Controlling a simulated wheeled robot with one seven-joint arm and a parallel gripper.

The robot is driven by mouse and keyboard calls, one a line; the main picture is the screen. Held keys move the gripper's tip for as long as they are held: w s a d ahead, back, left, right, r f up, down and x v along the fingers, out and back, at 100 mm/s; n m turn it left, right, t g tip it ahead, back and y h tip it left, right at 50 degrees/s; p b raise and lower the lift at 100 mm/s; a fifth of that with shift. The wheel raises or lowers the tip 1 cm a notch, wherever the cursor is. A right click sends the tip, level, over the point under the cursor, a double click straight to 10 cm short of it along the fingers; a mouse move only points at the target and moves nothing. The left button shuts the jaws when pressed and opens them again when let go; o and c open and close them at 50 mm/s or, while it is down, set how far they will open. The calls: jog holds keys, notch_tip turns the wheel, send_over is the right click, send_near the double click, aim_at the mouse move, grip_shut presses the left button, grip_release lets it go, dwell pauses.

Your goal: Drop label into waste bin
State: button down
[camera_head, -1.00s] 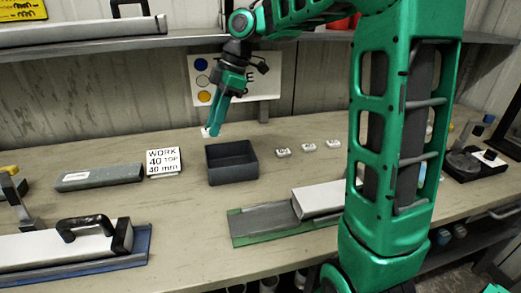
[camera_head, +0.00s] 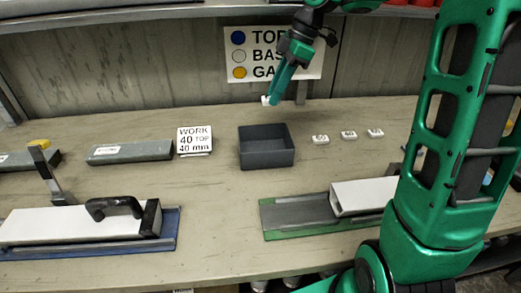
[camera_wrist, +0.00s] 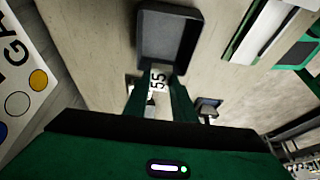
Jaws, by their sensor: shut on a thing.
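The waste bin is an open dark grey box (camera_head: 268,159) on the bench. It also shows at the top of the wrist view (camera_wrist: 145,42), ahead of the fingertips. My gripper (camera_head: 271,99) is shut on a small white label (camera_head: 265,100) and holds it above and behind the bin in the head view. In the wrist view my gripper's fingers (camera_wrist: 158,95) have the label (camera_wrist: 158,79) between their tips, with "55" readable on it. Several other small white labels, one of them here (camera_head: 320,139), lie in a row right of the bin.
A blue tray (camera_head: 90,248) and a green-edged tray (camera_head: 290,217) are in front. A colour-key sign (camera_head: 273,54) is on the wall behind.

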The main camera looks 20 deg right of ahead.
jog(key=shift+f, duration=2.85)
jog(key=c, duration=1.4)
grip_release()
jog(key=shift+r, duration=0.1)
jog(key=v, duration=1)
jog(key=shift+r, duration=0.25)
jog(key=shift+d, duration=0.1)
